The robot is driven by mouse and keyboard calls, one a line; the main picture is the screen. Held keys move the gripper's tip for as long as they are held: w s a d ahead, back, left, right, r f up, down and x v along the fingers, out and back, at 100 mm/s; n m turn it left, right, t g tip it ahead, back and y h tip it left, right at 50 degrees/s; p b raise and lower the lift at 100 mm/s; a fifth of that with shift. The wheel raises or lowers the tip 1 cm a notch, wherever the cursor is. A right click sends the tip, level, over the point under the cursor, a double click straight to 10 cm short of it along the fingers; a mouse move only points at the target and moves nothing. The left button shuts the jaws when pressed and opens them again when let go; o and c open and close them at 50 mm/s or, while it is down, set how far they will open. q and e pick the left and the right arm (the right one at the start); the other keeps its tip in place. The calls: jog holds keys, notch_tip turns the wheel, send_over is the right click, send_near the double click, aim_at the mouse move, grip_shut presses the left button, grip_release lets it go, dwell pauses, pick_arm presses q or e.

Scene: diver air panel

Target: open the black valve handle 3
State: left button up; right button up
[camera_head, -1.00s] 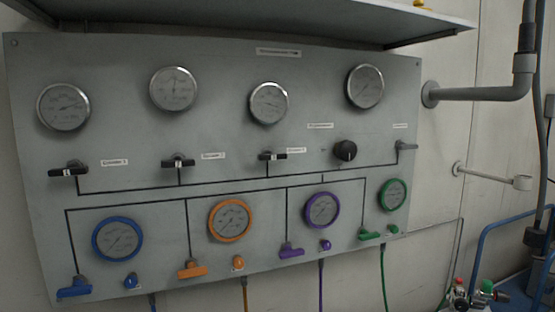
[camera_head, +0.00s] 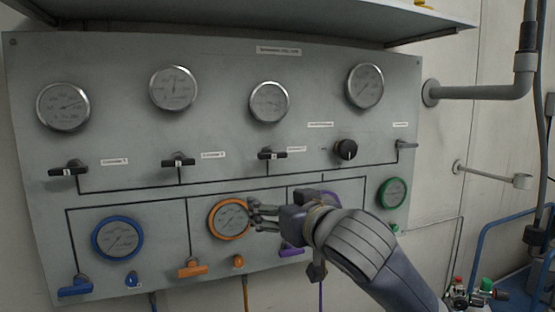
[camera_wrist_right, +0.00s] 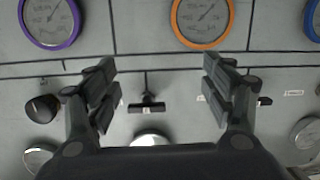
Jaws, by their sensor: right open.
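Three black valve handles sit in a row on the grey panel (camera_head: 140,130): left (camera_head: 69,168), middle (camera_head: 178,161) and right (camera_head: 271,154), all lying crosswise. Their number marks are too small to read surely. My right gripper (camera_head: 258,214) is open and empty in front of the panel, by the orange-rimmed gauge and below the handle row. In the right wrist view, turned upside down, the right-hand handle (camera_wrist_right: 147,104) shows between the spread fingers (camera_wrist_right: 158,80), apart from them. The middle handle (camera_wrist_right: 264,101) is partly hidden behind a finger. My left gripper is out of view.
A black round knob (camera_head: 345,150) and a grey handle (camera_head: 406,145) are right of the row. Below are coloured gauges and handles; my right arm hides the purple gauge. A shelf (camera_head: 270,15) overhangs the panel. A grey pipe (camera_head: 480,93) stands at right.

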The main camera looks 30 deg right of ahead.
jog(key=t+h, duration=0.1)
send_near(274, 157)
jog(key=d+v, duration=0.1)
jog(key=v, duration=0.2)
jog(key=shift+m, duration=0.5)
jog(key=p+x, duration=0.6)
jog(key=x, duration=0.1)
jog(key=a+p+x, duration=0.1)
jog(key=p+x, duration=0.2)
jog(key=p, duration=0.1)
jog(key=shift+w+d+f, duration=0.1)
jog(key=shift+w+d, duration=0.05)
jog(key=shift+w, duration=0.25)
jog(key=c, duration=1.1)
